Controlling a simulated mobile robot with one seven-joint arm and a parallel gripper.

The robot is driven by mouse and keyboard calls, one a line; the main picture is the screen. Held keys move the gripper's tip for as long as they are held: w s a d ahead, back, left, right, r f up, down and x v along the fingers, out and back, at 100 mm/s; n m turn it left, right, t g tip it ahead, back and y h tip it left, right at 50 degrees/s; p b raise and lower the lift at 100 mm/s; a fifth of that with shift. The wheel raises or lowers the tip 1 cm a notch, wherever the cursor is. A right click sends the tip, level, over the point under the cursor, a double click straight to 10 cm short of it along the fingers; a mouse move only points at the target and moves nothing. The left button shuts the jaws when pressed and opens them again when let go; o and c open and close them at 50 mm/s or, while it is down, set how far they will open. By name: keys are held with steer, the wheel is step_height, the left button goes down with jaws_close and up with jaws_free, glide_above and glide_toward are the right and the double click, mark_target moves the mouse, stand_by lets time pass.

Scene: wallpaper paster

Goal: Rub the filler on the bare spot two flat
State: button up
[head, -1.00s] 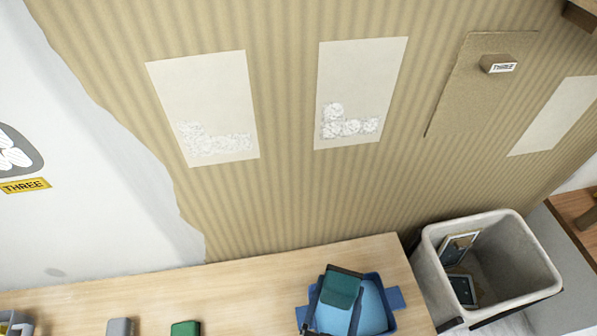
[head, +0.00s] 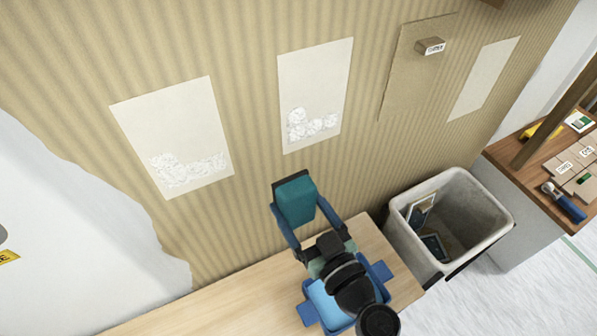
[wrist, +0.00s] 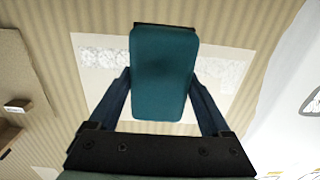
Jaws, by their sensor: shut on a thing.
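My gripper (head: 298,206) is shut on a teal block (head: 294,197), which stands up between the blue fingers. The block also fills the middle of the wrist view (wrist: 163,75), with a pale patch (wrist: 222,100) and white filler (wrist: 222,72) behind it. In the head view, a left pale patch (head: 165,115) and a middle pale patch (head: 318,75) are on the striped wall. Lumpy white filler lies low on the left patch (head: 188,169) and on the middle patch (head: 312,124). The block appears apart from both in the head view. I see no number on either patch.
A blue tray (head: 307,313) stands on the wooden table (head: 222,300), partly hidden by my arm. A grey bin (head: 400,238) stands right of the table. A brown board (head: 404,80) with a labelled block (head: 430,47) is on the wall beside a third pale patch (head: 484,78).

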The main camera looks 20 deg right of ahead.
mark_target(311, 193)
steer(key=r, duration=0.1)
steer(key=w+d+r, duration=0.1)
steer(key=r, duration=0.3)
steer(key=shift+w+d, duration=0.3)
steer(key=shift+w, duration=0.05)
steer(key=shift+f+b, duration=0.1)
steer(key=shift+b, duration=0.25)
steer(key=shift+m, duration=0.3)
steer(key=shift+w+a+b, duration=0.15)
steer(key=shift+w+b, duration=0.6)
steer(key=shift+w, duration=2.55)
steer(key=shift+w, duration=1.2)
steer(key=shift+w+r, duration=0.1)
steer(key=shift+r, duration=0.2)
steer(key=shift+f, duration=0.1)
steer(key=shift+h, duration=0.3)
steer(key=shift+d+f, duration=0.1)
steer(key=shift+d, duration=1.75)
